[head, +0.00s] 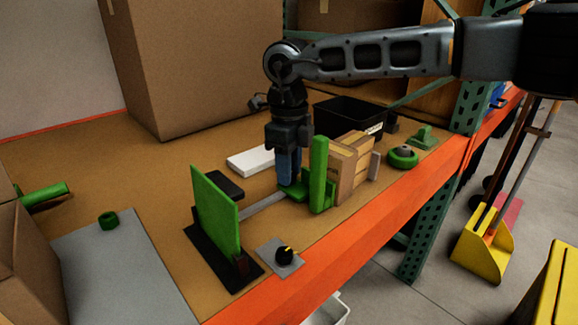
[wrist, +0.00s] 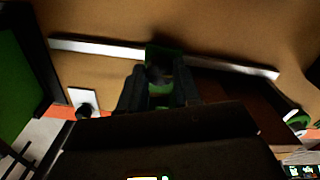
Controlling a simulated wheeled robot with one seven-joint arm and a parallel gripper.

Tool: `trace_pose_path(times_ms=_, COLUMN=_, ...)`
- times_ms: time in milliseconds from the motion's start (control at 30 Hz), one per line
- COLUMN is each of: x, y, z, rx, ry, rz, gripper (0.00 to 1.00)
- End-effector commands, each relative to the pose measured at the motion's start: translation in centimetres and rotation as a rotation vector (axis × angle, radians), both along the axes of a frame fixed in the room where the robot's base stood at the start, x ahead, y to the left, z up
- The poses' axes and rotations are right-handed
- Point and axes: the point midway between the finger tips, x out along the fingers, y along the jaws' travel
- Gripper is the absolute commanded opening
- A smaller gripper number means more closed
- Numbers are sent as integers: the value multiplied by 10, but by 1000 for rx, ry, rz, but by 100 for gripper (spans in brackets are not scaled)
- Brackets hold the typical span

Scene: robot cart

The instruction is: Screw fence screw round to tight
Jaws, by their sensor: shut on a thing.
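The sliding fence (head: 319,172) is a green upright plate on a grey metal rail (head: 262,205). A second green plate (head: 214,215) stands on a black base at the rail's left end. My gripper (head: 289,182) points straight down over the fence's green foot, just left of the upright plate. In the wrist view my gripper (wrist: 158,88) is shut on a dark round head, the fence screw (wrist: 157,74), above the green foot (wrist: 163,56). The fingers hide most of the screw in the head view, and its tightness cannot be seen.
Wooden blocks (head: 354,165) stand right of the fence. A black bin (head: 350,118) and white box (head: 252,161) lie behind.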

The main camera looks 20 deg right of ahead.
Motion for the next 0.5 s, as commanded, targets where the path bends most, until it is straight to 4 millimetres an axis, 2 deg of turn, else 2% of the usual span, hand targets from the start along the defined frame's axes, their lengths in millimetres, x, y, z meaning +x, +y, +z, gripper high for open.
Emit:
trace_pose_path(times_ms=200, x=1, y=0, z=1, rx=2, ry=-4, rz=1, gripper=2)
trace_pose_path(times_ms=233, x=1, y=0, z=1, rx=2, ry=-4, rz=1, gripper=35)
trace_pose_path(times_ms=500, x=1, y=0, z=1, rx=0, ry=-2, rz=1, gripper=58)
